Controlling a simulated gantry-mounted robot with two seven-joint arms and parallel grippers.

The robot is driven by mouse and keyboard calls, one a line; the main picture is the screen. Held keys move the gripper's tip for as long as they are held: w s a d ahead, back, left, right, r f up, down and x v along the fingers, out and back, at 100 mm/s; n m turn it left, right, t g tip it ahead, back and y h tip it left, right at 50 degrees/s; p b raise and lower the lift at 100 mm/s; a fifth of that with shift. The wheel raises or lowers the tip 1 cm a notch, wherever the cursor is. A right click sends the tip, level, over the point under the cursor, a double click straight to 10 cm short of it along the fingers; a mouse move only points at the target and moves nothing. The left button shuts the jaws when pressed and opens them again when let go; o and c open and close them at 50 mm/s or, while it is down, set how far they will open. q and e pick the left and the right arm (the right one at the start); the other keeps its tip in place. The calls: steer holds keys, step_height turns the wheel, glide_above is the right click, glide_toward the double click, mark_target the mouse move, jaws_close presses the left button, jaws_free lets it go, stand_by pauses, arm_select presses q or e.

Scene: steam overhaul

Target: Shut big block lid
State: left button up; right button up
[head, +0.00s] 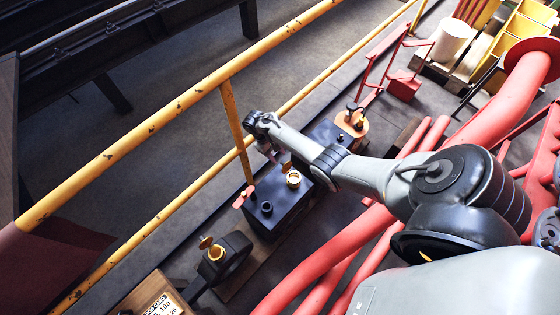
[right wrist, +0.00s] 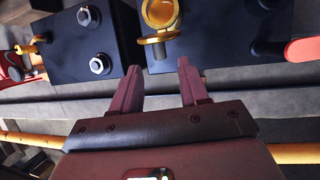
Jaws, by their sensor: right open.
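The big block (head: 280,213) is a dark blue-black box beside the yellow railing; it also fills the upper right of the right wrist view (right wrist: 220,48). A round brass filler neck (head: 293,180) stands on its top, and it shows in the right wrist view (right wrist: 160,12). Its brass lid (right wrist: 158,38) appears open, tipped up beside the neck. My right gripper (right wrist: 157,66) is open and empty, with its fingers just short of the lid and apart from it. In the head view my right gripper (head: 270,154) hangs near the block, partly hidden by its arm.
A second dark block (right wrist: 80,40) with bolts stands next to the big one. A pink-red handle (head: 243,197) sticks out at the block's side. The yellow railing (head: 180,105) runs close by. A black fitting with a brass cap (head: 217,252) and red pipes (head: 330,265) lie nearby.

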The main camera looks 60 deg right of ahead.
mark_target(282, 162)
steer(key=shift+b+x, duration=0.6)
steer(key=shift+x, duration=1.4)
jaws_close()
